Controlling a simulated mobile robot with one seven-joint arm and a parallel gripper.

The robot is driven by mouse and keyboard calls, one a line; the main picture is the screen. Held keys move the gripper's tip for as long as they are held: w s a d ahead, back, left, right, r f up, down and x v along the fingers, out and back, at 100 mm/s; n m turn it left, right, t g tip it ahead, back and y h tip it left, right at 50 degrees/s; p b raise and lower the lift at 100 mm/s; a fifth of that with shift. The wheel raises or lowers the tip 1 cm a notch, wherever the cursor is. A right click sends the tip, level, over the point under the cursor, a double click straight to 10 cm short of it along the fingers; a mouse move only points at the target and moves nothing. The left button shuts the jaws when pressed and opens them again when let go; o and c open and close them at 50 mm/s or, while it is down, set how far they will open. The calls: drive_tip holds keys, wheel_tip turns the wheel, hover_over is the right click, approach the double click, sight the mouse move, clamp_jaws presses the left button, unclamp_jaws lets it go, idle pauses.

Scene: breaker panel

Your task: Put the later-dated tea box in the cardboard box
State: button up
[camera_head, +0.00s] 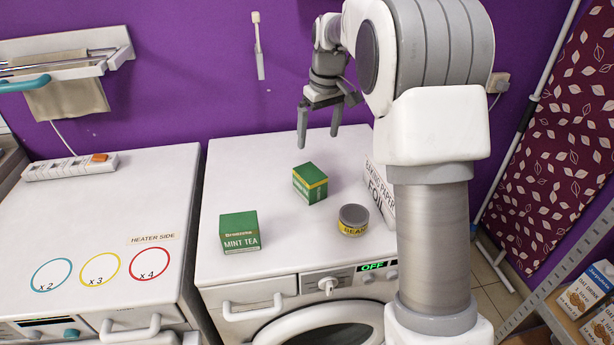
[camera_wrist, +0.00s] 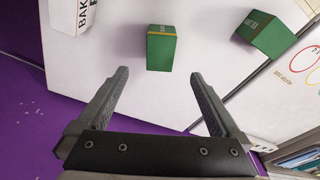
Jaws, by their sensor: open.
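Two green tea boxes stand on the white washing machine. One (camera_head: 240,231), labelled "MINT TEA", is near the front left; the other (camera_head: 310,184), with a yellow band, is farther back near the middle. The wrist view shows the banded box (camera_wrist: 161,48) just beyond the fingertips and the mint tea box (camera_wrist: 264,36) at upper right. I cannot read a date on either. My gripper (camera_head: 319,136) is open and empty, pointing down above the back of the machine, apart from both boxes; its two fingers also show in the wrist view (camera_wrist: 159,74). No cardboard box is identifiable.
A second machine at left carries a power strip (camera_head: 70,167) and coloured rings. Packaged cartons (camera_head: 585,290) sit on a shelf at lower right. The purple wall is behind.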

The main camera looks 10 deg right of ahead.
sight(312, 173)
drive_tip(key=f, duration=0.4)
drive_tip(key=w+f+b, duration=0.1)
drive_tip(key=f, duration=0.3)
drive_tip(key=w+f+b, duration=0.1)
drive_tip(key=f, duration=0.3)
drive_tip(key=shift+w+a+f, duration=0.25)
drive_tip(key=shift+a+f, duration=0.1)
drive_tip(key=shift+f, duration=0.05)
drive_tip(key=shift+w+a+f+b, duration=0.1)
drive_tip(key=shift+w+a+f, duration=0.05)
drive_tip(key=shift+f, duration=0.7)
drive_tip(key=shift+w+a+f+b, duration=0.15)
drive_tip(key=shift+f, duration=0.65)
drive_tip(key=shift+w+a+f+b, duration=0.1)
drive_tip(key=shift+w+a+f, duration=0.05)
drive_tip(key=shift+f, duration=0.7)
drive_tip(key=shift+f, duration=0.25)
drive_tip(key=shift+c, duration=0.3)
drive_tip(key=c, duration=1.4)
